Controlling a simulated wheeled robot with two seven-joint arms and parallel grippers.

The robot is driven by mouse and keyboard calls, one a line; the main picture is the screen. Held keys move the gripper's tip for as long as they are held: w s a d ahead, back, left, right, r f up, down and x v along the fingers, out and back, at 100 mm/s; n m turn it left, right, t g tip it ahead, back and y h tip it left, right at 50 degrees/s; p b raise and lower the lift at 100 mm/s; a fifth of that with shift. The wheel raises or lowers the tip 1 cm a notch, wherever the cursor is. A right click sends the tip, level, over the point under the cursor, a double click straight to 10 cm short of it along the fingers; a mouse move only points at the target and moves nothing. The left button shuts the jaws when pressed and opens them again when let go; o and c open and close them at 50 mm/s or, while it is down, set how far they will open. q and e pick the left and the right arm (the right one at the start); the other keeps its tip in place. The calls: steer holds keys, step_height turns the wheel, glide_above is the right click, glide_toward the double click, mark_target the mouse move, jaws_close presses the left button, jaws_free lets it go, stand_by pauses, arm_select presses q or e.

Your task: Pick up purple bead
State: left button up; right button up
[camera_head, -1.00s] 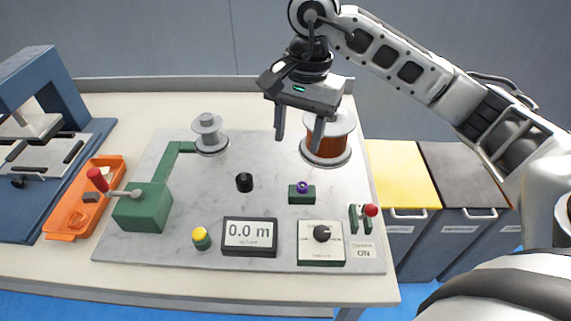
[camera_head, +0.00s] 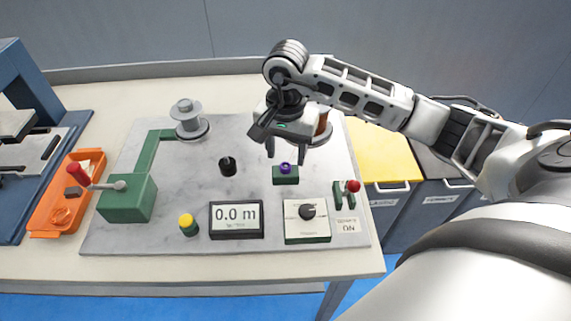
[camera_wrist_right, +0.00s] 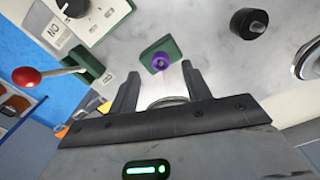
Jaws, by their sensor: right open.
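The purple bead (camera_head: 285,168) sits on top of a small green block (camera_head: 286,179) on the grey board. In the right wrist view the purple bead (camera_wrist_right: 160,61) shows on its green block (camera_wrist_right: 169,47), just beyond the fingertips and roughly between them. My right gripper (camera_head: 287,155) is open and empty, pointing down close above and behind the bead; its fingers also show in the right wrist view (camera_wrist_right: 160,75). My left gripper is not in view.
A black knob (camera_head: 227,167) stands left of the bead. A meter display (camera_head: 236,219), dial box (camera_head: 307,220) and red-tipped lever (camera_head: 352,187) lie nearer the front and right. The copper spool (camera_head: 322,125) is behind my gripper. A green winder (camera_head: 127,199) stands at left.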

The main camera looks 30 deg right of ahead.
mark_target(286, 166)
steer(key=shift+f, duration=1.55)
jaws_close()
steer(key=shift+r, duration=0.15)
steer(key=shift+w+r, duration=0.1)
steer(key=shift+r, duration=0.1)
step_height(286, 166, up, 2)
steer(key=shift+r+b, duration=0.1)
steer(key=shift+b, duration=0.4)
steer(key=s+a+r, duration=0.2)
steer(key=s+r, duration=0.3)
steer(key=s, duration=0.1)
steer(key=s+a+r+b, duration=0.1)
steer(key=s+a+r, duration=0.1)
steer(key=s+r, duration=0.3)
steer(key=shift+s+a, duration=0.4)
steer(key=shift+s, duration=0.75)
steer(key=shift+r, duration=0.1)
